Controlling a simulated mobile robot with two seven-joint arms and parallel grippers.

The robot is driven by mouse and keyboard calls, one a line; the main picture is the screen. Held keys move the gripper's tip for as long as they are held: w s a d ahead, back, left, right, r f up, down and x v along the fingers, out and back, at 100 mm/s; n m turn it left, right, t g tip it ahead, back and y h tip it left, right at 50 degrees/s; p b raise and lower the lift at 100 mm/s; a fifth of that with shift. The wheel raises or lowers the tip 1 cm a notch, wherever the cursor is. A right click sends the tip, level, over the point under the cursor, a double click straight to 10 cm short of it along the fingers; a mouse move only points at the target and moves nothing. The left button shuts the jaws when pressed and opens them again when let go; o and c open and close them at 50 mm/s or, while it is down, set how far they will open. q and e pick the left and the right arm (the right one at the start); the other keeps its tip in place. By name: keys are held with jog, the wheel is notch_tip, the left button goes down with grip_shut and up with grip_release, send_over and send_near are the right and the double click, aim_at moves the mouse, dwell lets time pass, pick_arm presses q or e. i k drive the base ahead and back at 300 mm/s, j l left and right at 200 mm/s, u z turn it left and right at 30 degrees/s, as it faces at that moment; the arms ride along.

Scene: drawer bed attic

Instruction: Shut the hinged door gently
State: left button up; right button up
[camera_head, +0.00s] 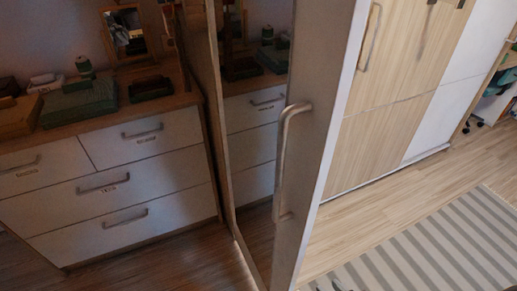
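The hinged door (318,130) stands upright in the middle of the camera_head view, close to me. It appears to stand open, its pale free edge towards me. Its left face has a mirror-like panel (252,140) that seems to reflect a dresser. A long bar handle (284,160) is fixed upright on the stile near the free edge. The hinge side is not clearly shown, and the door's lower end is cut off by the picture. Neither of my grippers can be made out, and nothing is seen touching the door or handle.
A white dresser (110,200) with boxes on its wooden top stands left of the door. Wood-panelled cabinet fronts (385,100) stand behind it to the right. A striped rug (440,250) lies on the floor at lower right. Bare floor (400,195) shows between rug and cabinet.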

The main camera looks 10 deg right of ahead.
aim_at(284, 69)
jog(key=k+j, duration=0.1)
jog(key=j, duration=0.35)
jog(key=j+z, duration=0.15)
jog(key=j, duration=0.3)
jog(key=k+j, duration=0.15)
jog(key=j, duration=0.3)
jog(key=z, duration=0.05)
